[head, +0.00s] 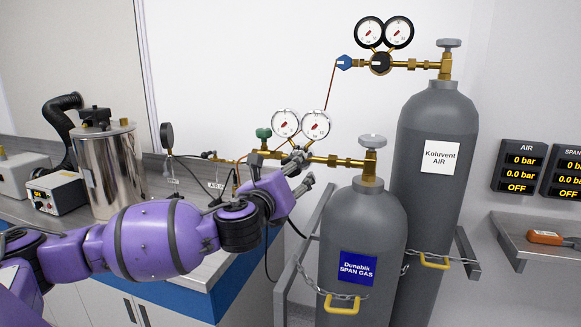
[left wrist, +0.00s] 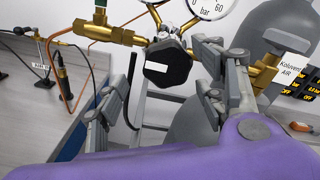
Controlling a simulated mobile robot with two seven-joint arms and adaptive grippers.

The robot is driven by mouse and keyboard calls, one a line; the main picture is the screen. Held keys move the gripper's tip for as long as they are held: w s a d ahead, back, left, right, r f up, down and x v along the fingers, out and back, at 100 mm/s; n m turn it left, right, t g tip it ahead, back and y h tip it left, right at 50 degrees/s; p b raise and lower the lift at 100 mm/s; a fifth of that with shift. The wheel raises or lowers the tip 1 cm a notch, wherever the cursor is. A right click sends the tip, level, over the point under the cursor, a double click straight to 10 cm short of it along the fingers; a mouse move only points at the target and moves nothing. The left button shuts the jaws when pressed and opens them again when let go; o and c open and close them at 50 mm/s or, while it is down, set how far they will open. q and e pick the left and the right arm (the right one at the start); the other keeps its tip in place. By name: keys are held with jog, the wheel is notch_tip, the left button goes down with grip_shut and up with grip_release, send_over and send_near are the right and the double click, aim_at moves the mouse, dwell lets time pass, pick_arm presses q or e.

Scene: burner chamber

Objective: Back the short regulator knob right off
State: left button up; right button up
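The short cylinder (head: 340,240), labelled "Dunabik SPAN GAS", stands upright and carries a brass regulator (head: 345,161) with two round gauges (head: 301,125). Its black regulator knob (left wrist: 167,64), with a white label on its face, shows in the left wrist view. In the head view my gripper mostly hides this knob. My left gripper (head: 303,172) is in front of the regulator. In the left wrist view its fingers (left wrist: 166,82) are spread, one to each side of the knob, with visible gaps. I cannot tell how far the knob lies beyond the fingertips. My right gripper is not in view.
The tall cylinder (head: 436,120), labelled "Koluvent AIR", stands behind right with its own regulator (head: 380,62). Chains (head: 440,260) and a rack (head: 300,260) surround the cylinders. A bench (head: 190,262) with a steel vessel (head: 108,165) is left. Wall displays (head: 520,168) read 0 bar, OFF.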

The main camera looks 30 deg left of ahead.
pick_arm(q)
jog(key=shift+r, duration=0.35)
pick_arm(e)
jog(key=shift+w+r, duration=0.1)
pick_arm(q)
jog(key=p+v, duration=0.1)
jog(key=v, duration=0.5)
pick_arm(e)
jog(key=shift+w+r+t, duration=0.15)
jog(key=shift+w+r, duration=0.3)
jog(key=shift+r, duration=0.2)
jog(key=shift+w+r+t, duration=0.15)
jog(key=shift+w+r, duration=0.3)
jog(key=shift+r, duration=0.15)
